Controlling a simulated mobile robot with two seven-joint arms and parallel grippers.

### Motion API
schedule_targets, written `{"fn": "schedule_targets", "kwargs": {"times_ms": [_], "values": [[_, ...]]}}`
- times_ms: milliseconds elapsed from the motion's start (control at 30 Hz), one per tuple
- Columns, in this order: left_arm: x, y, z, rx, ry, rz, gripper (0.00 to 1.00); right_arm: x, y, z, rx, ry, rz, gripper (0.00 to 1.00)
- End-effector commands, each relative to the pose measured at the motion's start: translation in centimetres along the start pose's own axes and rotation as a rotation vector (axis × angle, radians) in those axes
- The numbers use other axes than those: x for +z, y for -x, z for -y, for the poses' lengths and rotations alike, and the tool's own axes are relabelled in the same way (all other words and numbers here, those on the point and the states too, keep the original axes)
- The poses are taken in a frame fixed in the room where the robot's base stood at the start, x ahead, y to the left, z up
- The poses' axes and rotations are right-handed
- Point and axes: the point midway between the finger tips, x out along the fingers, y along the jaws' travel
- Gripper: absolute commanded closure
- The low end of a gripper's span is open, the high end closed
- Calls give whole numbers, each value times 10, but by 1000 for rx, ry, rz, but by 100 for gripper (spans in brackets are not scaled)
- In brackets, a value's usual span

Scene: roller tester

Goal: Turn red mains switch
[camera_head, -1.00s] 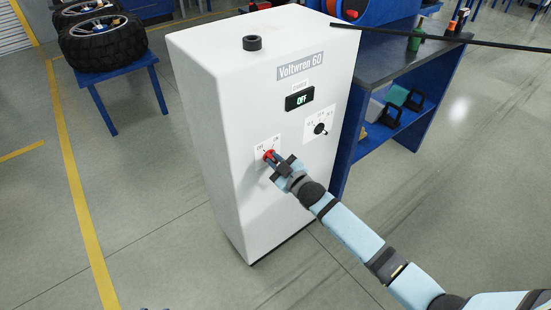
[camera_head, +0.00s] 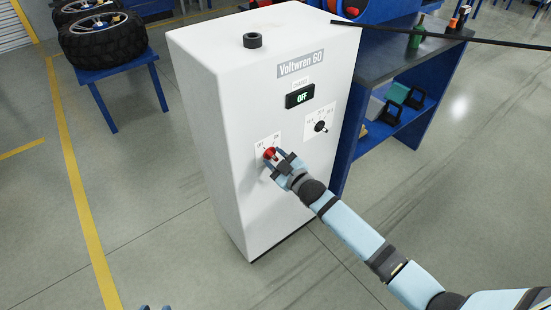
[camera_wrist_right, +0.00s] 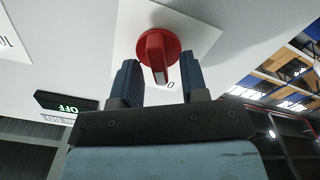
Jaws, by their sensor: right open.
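The red mains switch (camera_head: 269,153) is a round red knob with a raised grip bar on a white label plate, low on the front of the white Voltwren 60 cabinet (camera_head: 225,165). My right gripper (camera_head: 277,160) is at the switch with its jaws open. In the right wrist view the knob (camera_wrist_right: 165,45) shows just beyond the open fingers (camera_wrist_right: 161,82), its bar pointing down between them. A gap shows on each side of the bar. Only small tips of my left gripper (camera_head: 156,307) show at the bottom edge of the head view.
A display (camera_head: 300,96) above the switch reads OFF. A black rotary knob (camera_head: 320,127) sits right of it. A blue workbench (camera_head: 400,60) stands close behind on the right. A tyre (camera_head: 103,40) lies on a blue stand at left. The floor in front is clear.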

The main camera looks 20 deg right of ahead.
Motion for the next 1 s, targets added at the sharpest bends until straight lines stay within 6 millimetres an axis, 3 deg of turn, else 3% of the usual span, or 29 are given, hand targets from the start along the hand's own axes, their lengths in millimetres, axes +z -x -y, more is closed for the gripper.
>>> {"fn": "schedule_targets", "kwargs": {"times_ms": [167, 600, 800, 1000], "values": [[-3, 2, 0, -1, -2, 2, 60, 0, 22, 0, -2, 0, 3, 60], [-2, 4, 2, -10, -10, 22, 60, 0, 116, 0, -2, 1, 2, 60], [4, 2, 3, -12, -11, 33, 60, 0, 135, 0, 0, 0, 1, 60], [3, 2, 3, -12, -11, 33, 60, 0, 137, 0, 0, 1, 0, 60]]}}
